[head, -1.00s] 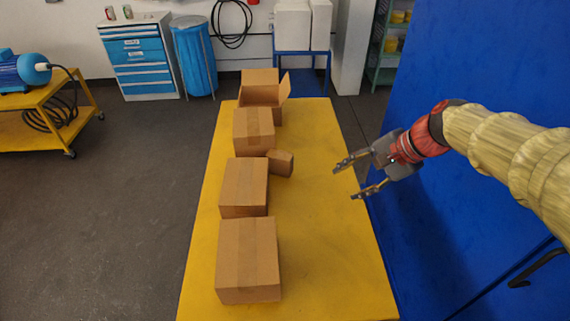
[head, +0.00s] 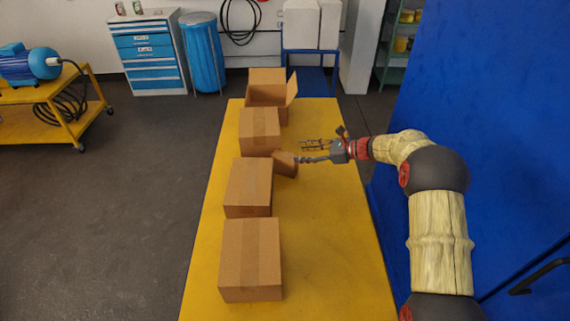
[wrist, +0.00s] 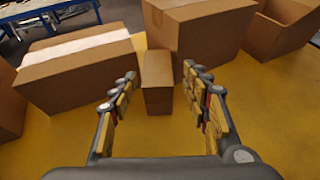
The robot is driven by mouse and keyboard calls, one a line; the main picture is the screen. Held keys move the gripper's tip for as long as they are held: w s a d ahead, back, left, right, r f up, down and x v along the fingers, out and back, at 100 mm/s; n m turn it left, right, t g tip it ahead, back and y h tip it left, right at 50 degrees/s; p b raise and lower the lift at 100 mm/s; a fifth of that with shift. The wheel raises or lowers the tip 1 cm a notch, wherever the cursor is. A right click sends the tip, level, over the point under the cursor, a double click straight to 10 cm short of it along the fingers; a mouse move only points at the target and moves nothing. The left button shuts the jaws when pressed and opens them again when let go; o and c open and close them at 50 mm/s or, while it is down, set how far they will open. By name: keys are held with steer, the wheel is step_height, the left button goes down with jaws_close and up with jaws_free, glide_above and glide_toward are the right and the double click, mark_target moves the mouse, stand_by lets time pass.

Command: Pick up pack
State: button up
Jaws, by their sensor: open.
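The pack looks to be the small brown carton (head: 286,165) on the yellow table (head: 320,235), close to the right side of the row of larger boxes. It stands upright in the wrist view (wrist: 157,84), in the gap between two larger boxes. My gripper (head: 302,152) is open and low over the table, just right of the pack, fingers pointing left. In the wrist view its fingers (wrist: 159,78) lie either side of the pack's near face. The fingertips are level with or just short of the pack; I cannot tell whether they touch it.
Closed brown boxes stand at the front (head: 250,262), middle (head: 247,190) and farther back (head: 259,132) of the table's left half. An open-flapped box (head: 268,95) is at the far end. The table's right side is clear. A blue panel (head: 490,90) stands at right.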

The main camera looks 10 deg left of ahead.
mark_target(285, 155)
steer(key=x, duration=0.3)
steer(key=b+x, duration=0.1)
steer(key=x, duration=0.3)
steer(key=shift+s+a+f, duration=0.15)
steer(key=shift+a+f, duration=0.1)
steer(key=shift+f, duration=0.1)
steer(key=c, duration=1.1)
steer(key=shift+r, duration=0.15)
steer(key=shift+c, duration=0.2)
